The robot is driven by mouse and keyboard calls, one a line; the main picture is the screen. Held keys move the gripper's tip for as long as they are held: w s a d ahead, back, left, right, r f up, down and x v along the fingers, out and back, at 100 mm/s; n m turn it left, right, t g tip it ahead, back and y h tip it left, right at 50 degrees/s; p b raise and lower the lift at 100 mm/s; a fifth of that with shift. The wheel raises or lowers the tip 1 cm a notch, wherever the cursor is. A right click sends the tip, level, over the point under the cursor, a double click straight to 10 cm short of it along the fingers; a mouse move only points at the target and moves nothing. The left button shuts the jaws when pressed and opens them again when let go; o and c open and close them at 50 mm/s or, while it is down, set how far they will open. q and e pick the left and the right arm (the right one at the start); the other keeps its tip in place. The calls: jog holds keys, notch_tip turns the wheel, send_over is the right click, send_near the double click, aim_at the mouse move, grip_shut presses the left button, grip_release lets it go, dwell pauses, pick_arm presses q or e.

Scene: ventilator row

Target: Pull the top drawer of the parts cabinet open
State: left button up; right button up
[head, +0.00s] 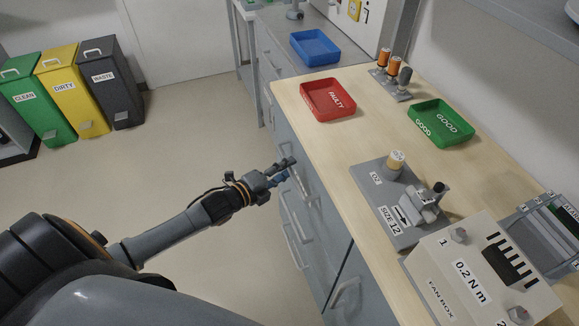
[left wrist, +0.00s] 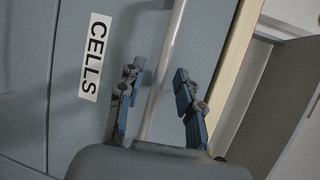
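The grey parts cabinet (head: 327,231) stands under the wooden worktop, with several bar handles on its front. My left gripper (head: 284,170) is at the upper part of this front, just below the worktop edge. In the left wrist view a drawer front (left wrist: 60,110) with a "CELLS" label (left wrist: 94,56) is close ahead and looks shut. Its pale bar handle (left wrist: 170,60) runs between the two blue-tipped fingers of my left gripper (left wrist: 159,98). The fingers are apart, with a gap showing on each side of the bar. My right gripper is out of view.
The worktop (head: 290,92) holds a red "FAULTY" tray (head: 312,95), a green "GOOD" tray (head: 421,111), a grey "SIZE 12" fixture (head: 365,178) and a fan box (head: 455,255). Open floor (head: 180,180) lies left of the cabinet. Three bins (head: 57,85) stand at the far left.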

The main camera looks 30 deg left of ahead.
pick_arm(q)
jog(key=shift+x, duration=0.9)
grip_shut()
